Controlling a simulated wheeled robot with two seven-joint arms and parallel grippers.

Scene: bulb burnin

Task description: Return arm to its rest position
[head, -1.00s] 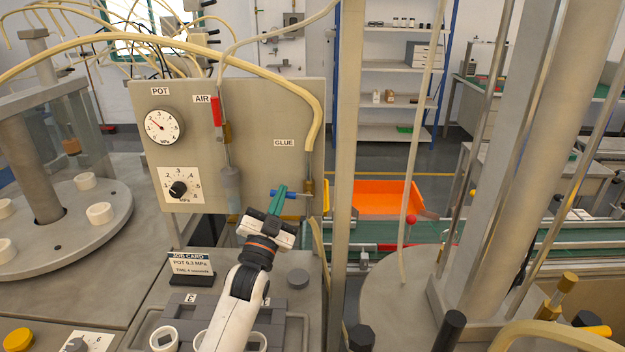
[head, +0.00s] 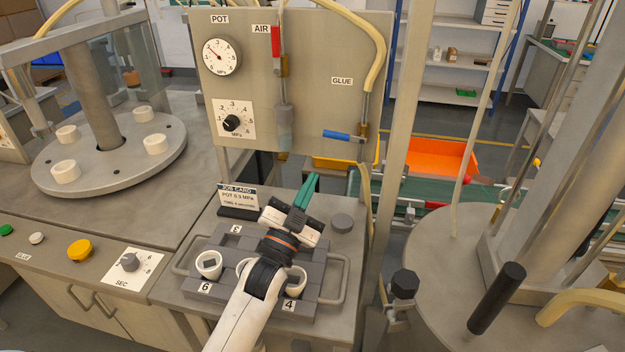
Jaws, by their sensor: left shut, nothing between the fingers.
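My left gripper (head: 306,190) comes in from the bottom of the head view on its white arm. Its green fingers are shut with nothing between them. It is over the back of the grey tray (head: 213,309), in front of the panel and apart from the blue-handled glue valve (head: 342,136). The tray holds white cups, one (head: 208,264) at its left beside the label 6; others are partly hidden by my arm. The job card (head: 238,197) reads POT 0.3 MPa; its time line is too small to read. My right gripper is not in view.
The panel (head: 325,50) carries a pot gauge (head: 221,56), a pressure knob (head: 232,123) and a red-handled air valve (head: 275,41). A round turntable (head: 110,170) with white cups stands at left. Black-knobbed posts (head: 497,297) stand at right. An orange bin (head: 440,157) lies behind.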

